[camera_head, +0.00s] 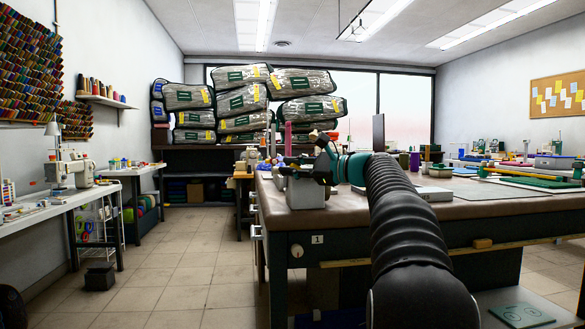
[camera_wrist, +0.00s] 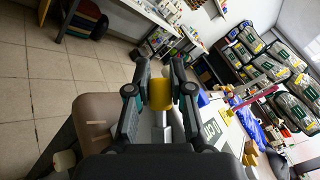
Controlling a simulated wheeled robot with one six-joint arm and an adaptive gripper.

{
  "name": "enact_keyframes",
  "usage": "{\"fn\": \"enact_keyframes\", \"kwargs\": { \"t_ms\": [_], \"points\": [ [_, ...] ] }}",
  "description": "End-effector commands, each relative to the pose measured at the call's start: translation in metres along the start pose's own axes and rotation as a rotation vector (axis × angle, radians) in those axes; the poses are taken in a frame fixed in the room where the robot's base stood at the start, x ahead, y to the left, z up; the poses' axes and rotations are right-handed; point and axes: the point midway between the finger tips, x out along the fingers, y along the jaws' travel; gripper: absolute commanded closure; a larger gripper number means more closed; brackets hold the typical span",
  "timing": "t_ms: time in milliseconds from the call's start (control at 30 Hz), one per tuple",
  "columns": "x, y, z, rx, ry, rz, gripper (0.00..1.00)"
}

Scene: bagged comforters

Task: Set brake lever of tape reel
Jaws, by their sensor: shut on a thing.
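My gripper (camera_wrist: 160,72) has its two dark fingers closed on either side of a yellow block-like grip (camera_wrist: 161,93), which I take to be the handle of the brake lever. A pale metal piece (camera_wrist: 161,122) shows just below the yellow part in the wrist view. In the head view my gripper (camera_head: 325,163) is at the near left corner of the brown-topped table (camera_head: 370,215), over a grey metal block (camera_head: 306,192). The tape reel itself cannot be made out clearly; my gripper and arm hide part of that spot.
Bagged comforters (camera_head: 240,101) are stacked at the back by the window. A side table with a sewing machine (camera_head: 75,168) stands at the left. The tiled floor (camera_head: 180,270) left of the brown table is mostly clear; a small black bin (camera_head: 100,275) stands there.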

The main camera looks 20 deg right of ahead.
Motion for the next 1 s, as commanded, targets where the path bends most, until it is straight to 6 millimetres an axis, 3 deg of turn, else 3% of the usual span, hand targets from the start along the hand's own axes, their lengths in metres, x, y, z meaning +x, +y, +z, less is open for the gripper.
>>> {"fn": "enact_keyframes", "kwargs": {
  "t_ms": [500, 533, 600, 1000],
  "points": [
    [-0.0023, -0.0038, 0.0011, 0.062, -0.056, -0.057, 1.0],
    [-0.0023, -0.0038, 0.0011, 0.062, -0.056, -0.057, 0.72],
    [-0.0024, -0.0038, 0.0012, 0.062, -0.056, -0.057, 0.54],
    [-0.0076, -0.0042, 0.001, 0.061, -0.055, -0.059, 0.53]
  ]
}}
